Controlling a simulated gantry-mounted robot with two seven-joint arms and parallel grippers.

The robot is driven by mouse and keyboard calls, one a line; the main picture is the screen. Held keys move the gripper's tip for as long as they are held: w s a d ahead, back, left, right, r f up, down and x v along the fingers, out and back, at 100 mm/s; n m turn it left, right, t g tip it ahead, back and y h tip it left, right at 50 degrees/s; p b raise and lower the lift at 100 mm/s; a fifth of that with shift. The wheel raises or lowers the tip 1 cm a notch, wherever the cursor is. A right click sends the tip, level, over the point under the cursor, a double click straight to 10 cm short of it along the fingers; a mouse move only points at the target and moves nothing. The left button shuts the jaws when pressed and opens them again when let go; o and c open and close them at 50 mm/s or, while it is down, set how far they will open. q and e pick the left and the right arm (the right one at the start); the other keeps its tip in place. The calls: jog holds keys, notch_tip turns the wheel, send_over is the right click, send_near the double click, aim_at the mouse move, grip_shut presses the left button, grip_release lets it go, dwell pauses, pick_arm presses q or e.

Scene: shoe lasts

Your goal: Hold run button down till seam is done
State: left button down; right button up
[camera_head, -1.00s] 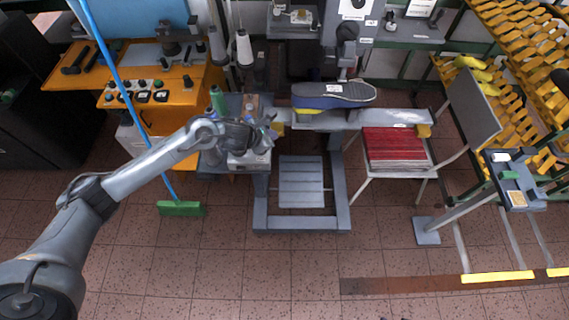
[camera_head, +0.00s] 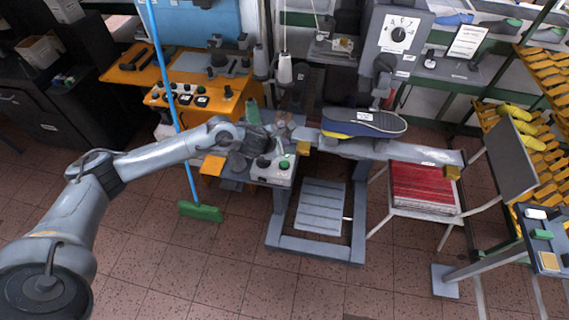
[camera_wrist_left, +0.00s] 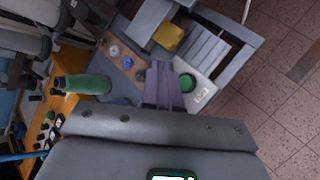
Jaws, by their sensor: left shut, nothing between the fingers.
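The green button also shows in the left wrist view (camera_wrist_left: 187,82), just right of my fingers. My left gripper (camera_head: 283,148) is shut and empty, close behind and above the green button; contact does not show. Its closed fingers (camera_wrist_left: 165,82) point past the button. A dark blue shoe piece with a yellow edge (camera_head: 365,123) lies on the machine arm. My right gripper is out of view.
A green thread cone (camera_wrist_left: 82,84) stands close to the left gripper. An orange control desk (camera_head: 190,98) is at the left, with a green broom (camera_head: 201,211) below. A chair with a red seat (camera_head: 425,188) stands at the right. The floor in front is clear.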

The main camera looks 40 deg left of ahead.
pick_arm(q)
jog(key=f, duration=0.1)
jog(key=b, duration=0.5)
send_over(283, 166)
notch_tip(283, 166, down, 6)
jog(key=shift+w+f, duration=0.1)
jog(key=shift+f+b, duration=0.7)
jog(key=shift+b, duration=0.15)
dwell(0.6)
jog(key=shift+f, duration=0.15)
dwell(0.4)
jog(key=shift+f+b, duration=0.35)
jog(key=shift+b, duration=0.25)
